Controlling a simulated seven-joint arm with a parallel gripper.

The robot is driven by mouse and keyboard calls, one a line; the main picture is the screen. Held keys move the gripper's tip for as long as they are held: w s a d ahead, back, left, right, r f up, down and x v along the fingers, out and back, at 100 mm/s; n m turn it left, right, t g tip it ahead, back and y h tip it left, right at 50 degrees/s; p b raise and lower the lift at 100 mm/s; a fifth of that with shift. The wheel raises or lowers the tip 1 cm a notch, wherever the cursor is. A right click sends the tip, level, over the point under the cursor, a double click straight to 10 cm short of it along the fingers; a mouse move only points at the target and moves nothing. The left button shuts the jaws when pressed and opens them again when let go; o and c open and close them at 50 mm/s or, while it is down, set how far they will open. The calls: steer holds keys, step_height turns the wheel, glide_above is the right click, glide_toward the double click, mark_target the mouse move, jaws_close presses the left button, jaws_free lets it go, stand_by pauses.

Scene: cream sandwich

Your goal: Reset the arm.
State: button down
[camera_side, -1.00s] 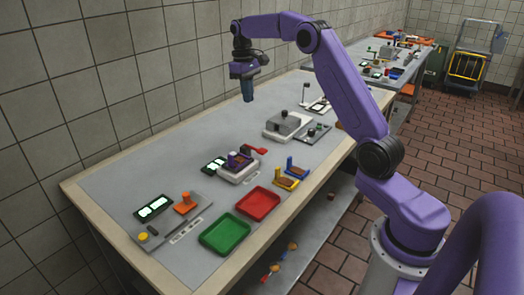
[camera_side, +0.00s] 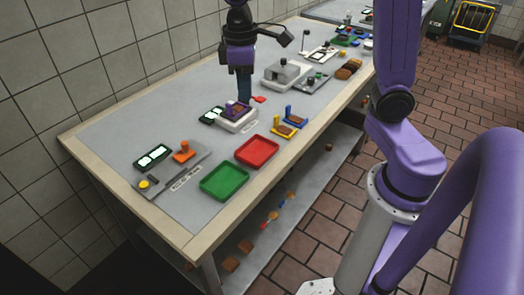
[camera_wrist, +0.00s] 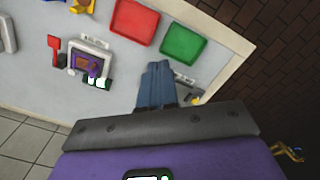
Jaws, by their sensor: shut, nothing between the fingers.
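My gripper (camera_side: 244,98) hangs from the purple arm, pointing down. In the side view its blue fingers end just behind the small white device with the purple top (camera_side: 237,112); the height gap is hard to judge. In the wrist view the blue fingers (camera_wrist: 156,68) are together with nothing between them. They appear over bare grey table, to the right of the white device (camera_wrist: 85,62) and below the red tray (camera_wrist: 134,22) and green tray (camera_wrist: 184,44).
The red tray (camera_side: 257,151) and green tray (camera_side: 224,182) lie near the table's front edge. Yellow and blue holders (camera_side: 289,123) stand right of the device. A grey press (camera_side: 284,74) stands farther back. An orange piece (camera_side: 183,153) is at left. The table's back left is bare.

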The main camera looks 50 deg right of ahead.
steer(key=s+f+n, duration=0.2)
steer(key=s, duration=0.8)
steer(key=s+d+f+n, duration=0.1)
steer(key=s+f+n, duration=0.2)
steer(key=s, duration=0.8)
steer(key=shift+s+d+y, duration=0.15)
steer(key=shift+d+y, duration=0.15)
